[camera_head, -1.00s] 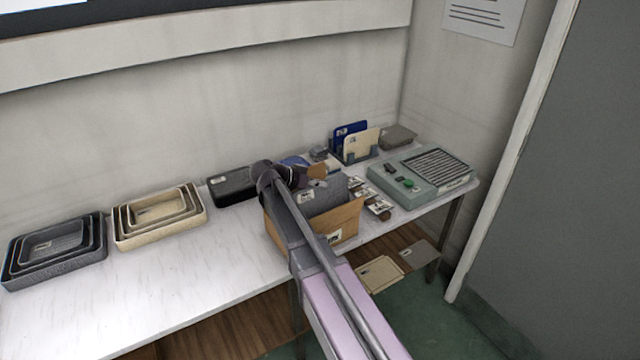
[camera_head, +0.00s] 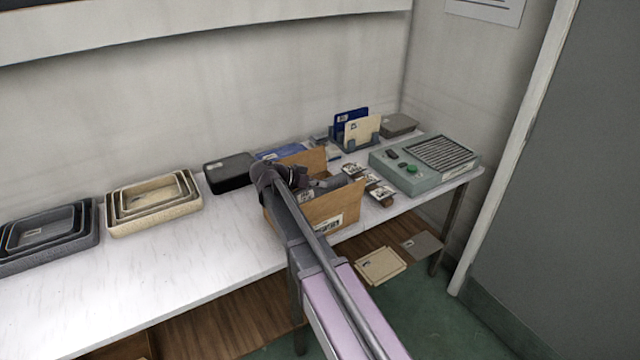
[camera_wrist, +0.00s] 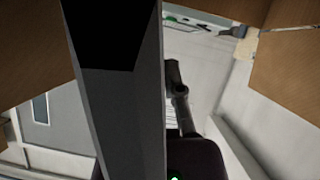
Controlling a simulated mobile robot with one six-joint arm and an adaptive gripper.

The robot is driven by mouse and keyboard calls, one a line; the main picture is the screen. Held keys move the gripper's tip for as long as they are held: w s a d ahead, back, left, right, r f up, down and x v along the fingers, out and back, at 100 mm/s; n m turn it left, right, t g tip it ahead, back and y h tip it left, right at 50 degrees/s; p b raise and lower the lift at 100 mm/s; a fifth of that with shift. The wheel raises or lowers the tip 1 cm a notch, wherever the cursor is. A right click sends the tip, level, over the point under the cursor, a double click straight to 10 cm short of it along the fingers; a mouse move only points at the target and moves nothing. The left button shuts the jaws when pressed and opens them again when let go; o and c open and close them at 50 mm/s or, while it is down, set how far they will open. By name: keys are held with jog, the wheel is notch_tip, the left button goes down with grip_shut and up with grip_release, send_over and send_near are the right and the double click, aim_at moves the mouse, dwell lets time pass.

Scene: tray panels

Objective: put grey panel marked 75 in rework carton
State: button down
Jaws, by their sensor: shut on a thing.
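The brown open carton (camera_head: 342,207) stands near the front edge of the table, with a label on its front. My gripper (camera_head: 300,181) is at the carton's opening, partly hidden behind my own arm. It is shut on a grey panel (camera_head: 329,184), which sits low between the carton walls. In the wrist view the grey panel (camera_wrist: 125,110) shows nearly edge-on as a broad dark band, with brown carton walls (camera_wrist: 290,80) on both sides. No number on the panel can be read. Whether it touches the carton floor is hidden.
A rack (camera_head: 366,147) holds blue and cream panels. A green device (camera_head: 408,182) is at right. The front left tabletop is clear.

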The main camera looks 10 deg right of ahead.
aim_at(319, 194)
jog(key=shift+f+b, duration=1.8)
jog(key=shift+f, duration=0.3)
jog(key=shift+f+b, duration=0.7)
dwell(0.4)
jog(key=c, duration=0.7)
grip_release()
